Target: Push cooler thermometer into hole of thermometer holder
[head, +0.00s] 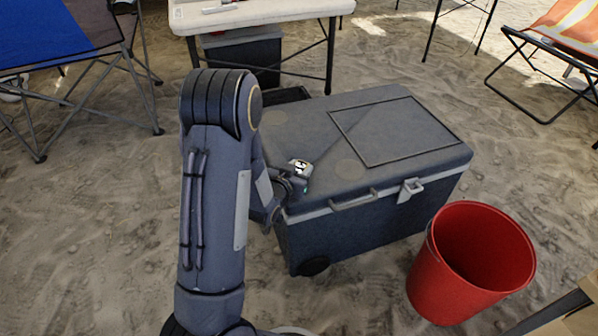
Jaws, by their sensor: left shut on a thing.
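The cooler (400,190) is a large dark blue-grey box with a shut lid, standing on the sand. My left arm comes in at the left of the cooler, and my left gripper (294,184) is low over the left front part of the lid. It is shut on a small pale object with black marks, which looks like the cooler thermometer (300,167). The fingers and wrist cover part of it. I cannot make out the thermometer holder or its hole, nor whether the thermometer touches the lid. My right gripper is not in view.
A red bucket (428,278) stands right of the cooler's front. A white table (285,10) is behind, with a dark bin (258,58) under it. Folding chairs stand at the upper left (95,25) and upper right (570,30). The sand at left is clear.

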